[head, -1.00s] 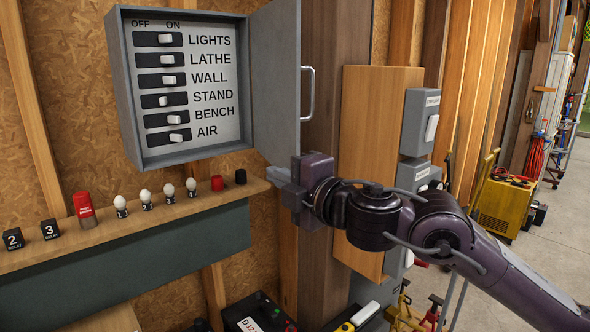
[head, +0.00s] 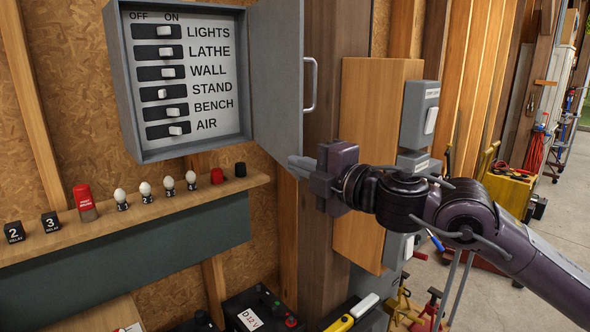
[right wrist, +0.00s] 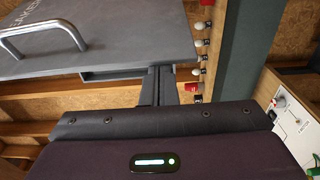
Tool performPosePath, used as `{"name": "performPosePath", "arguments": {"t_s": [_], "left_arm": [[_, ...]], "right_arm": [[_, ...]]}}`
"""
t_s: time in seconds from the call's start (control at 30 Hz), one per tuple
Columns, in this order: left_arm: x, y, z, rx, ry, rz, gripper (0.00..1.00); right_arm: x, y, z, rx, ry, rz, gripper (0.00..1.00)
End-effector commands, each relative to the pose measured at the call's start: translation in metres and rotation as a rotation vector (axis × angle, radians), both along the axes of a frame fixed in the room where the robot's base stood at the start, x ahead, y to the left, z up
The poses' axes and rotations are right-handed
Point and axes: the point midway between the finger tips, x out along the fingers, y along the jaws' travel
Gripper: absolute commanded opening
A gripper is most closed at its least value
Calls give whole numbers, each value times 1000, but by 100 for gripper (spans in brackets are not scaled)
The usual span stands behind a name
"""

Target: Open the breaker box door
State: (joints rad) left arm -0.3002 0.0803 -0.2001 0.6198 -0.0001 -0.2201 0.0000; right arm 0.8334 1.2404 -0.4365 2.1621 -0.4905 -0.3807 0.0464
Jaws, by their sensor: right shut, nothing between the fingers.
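The breaker box (head: 122,92) hangs on the wall at upper left in the head view, with several labelled switches inside. Its grey door (head: 277,75) stands swung open to the right, with a metal handle (head: 309,85) on its outer face. The door (right wrist: 120,50) and handle (right wrist: 62,32) also show in the right wrist view. My right gripper (head: 295,163) is shut and empty, just below the door's lower edge in the head view. Its fingers (right wrist: 157,86) look close to the door in the right wrist view; I cannot tell whether they touch. My left gripper is not in view.
A wooden shelf (head: 120,222) below the box carries relays, small bulbs and red and black caps. A grey switch box (head: 420,115) is on a wooden board right of the post. A yellow cart (head: 508,192) stands at right on open floor.

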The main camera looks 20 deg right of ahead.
Motion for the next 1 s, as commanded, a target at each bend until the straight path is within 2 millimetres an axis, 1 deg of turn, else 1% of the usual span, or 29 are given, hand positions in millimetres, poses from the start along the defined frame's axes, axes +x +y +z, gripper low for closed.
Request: {"name": "performPosePath", "arguments": {"t_s": [0.03, 0.17, 0.2, 0.33, 0.43, 0.57, 0.7, 0.8, 1.0], "left_arm": [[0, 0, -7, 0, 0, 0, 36], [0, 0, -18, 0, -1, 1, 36], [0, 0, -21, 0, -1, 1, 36], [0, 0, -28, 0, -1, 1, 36], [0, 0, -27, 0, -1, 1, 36], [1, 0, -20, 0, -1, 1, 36], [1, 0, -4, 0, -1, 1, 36], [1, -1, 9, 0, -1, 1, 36], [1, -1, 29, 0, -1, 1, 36]], "right_arm": [[1, -8, -5, -2, 1, 10, 0], [3, -29, -6, -1, 2, 71, 0], [4, -37, -6, -1, 2, 94, 0], [9, -63, -3, 3, 1, 177, 0], [14, -83, -1, 4, 1, 228, 0], [24, -109, 2, 4, 2, 225, 0], [36, -136, 6, 5, 2, 226, 0], [46, -153, 7, 4, 1, 226, 0], [60, -175, 5, 3, 0, 227, 0]]}}
